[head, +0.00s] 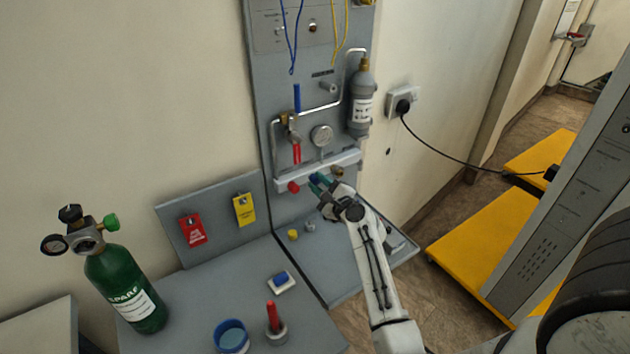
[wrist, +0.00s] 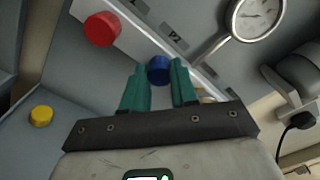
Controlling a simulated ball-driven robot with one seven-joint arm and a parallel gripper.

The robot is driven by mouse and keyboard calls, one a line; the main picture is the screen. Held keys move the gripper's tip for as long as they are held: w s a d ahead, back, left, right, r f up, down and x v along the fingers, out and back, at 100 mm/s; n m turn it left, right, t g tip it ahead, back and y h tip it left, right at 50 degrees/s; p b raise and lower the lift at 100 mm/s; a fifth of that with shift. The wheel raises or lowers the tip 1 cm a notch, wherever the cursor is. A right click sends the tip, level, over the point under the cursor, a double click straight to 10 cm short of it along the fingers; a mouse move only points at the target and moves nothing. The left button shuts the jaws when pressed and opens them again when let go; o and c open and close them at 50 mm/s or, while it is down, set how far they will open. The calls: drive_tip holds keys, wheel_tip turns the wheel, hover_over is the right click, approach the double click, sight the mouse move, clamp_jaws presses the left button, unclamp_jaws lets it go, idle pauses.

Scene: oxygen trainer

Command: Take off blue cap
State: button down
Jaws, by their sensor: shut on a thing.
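The blue cap (wrist: 159,70) sits at the front of the white manifold bar (head: 325,172) on the grey panel, right of a red cap (wrist: 102,29). In the wrist view my gripper (wrist: 160,84) has its two teal fingers on either side of the blue cap, shut on it. In the head view my gripper (head: 320,183) reaches the bar from the lower right, and its fingers hide most of the cap. I cannot tell whether the cap is still seated on its port.
The red cap also shows in the head view (head: 293,187). A pressure gauge (wrist: 256,14) is above the bar, and a grey cylinder (head: 361,100) hangs to the right. A green oxygen cylinder (head: 124,287) stands at the left.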

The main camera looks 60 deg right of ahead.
drive_tip(key=shift+f+n+b, duration=0.25)
drive_tip(key=shift+n+b, duration=0.5)
drive_tip(key=shift+n, duration=0.35)
drive_tip(key=shift+r+n, duration=0.2)
drive_tip(key=shift+n, duration=0.3)
drive_tip(key=shift+f+n+b, duration=0.25)
drive_tip(key=shift+n+b, duration=0.65)
drive_tip(key=shift+b, duration=0.15)
drive_tip(key=shift+r+n+b, duration=0.2)
drive_tip(key=shift+n+b, duration=0.15)
drive_tip(key=shift+n, duration=0.45)
drive_tip(key=shift+f+n+b, duration=0.25)
drive_tip(key=shift+n+b, duration=0.45)
drive_tip(key=shift+b, duration=0.2)
drive_tip(key=shift+r+n+b, duration=0.25)
drive_tip(key=shift+n+b, duration=0.25)
drive_tip(key=shift+n, duration=0.5)
